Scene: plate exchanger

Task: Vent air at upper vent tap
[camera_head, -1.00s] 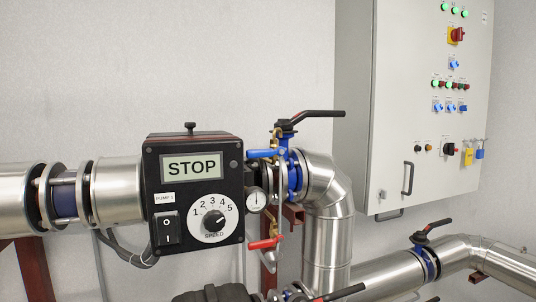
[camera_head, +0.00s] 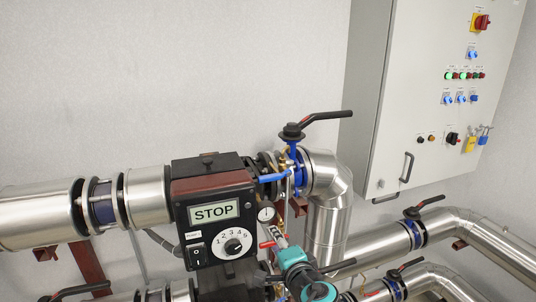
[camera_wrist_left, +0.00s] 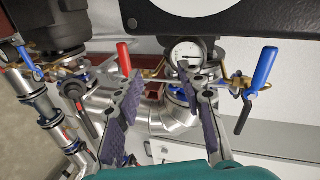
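In the head view, a blue-handled tap (camera_head: 273,178) sits on the brass pipework beside the pump control box, its handle roughly level. Lower down, a red-handled tap (camera_head: 267,244) is partly hidden by my left gripper (camera_head: 281,238). In the left wrist view, the red handle (camera_wrist_left: 123,58) shows near the left finger and the blue handle (camera_wrist_left: 263,68) lies to the right of the right finger. My left gripper (camera_wrist_left: 160,45) is open, with nothing gripped between its fingers. The pressure gauge (camera_wrist_left: 187,54) appears behind the right fingertip. My right gripper is not seen.
The pump control box (camera_head: 214,212) reads STOP, close left of the gripper. A black-handled valve (camera_head: 296,134) stands above the blue tap. Steel pipes (camera_head: 330,225) run to the right below the grey cabinet (camera_head: 405,95). The wall area above is free.

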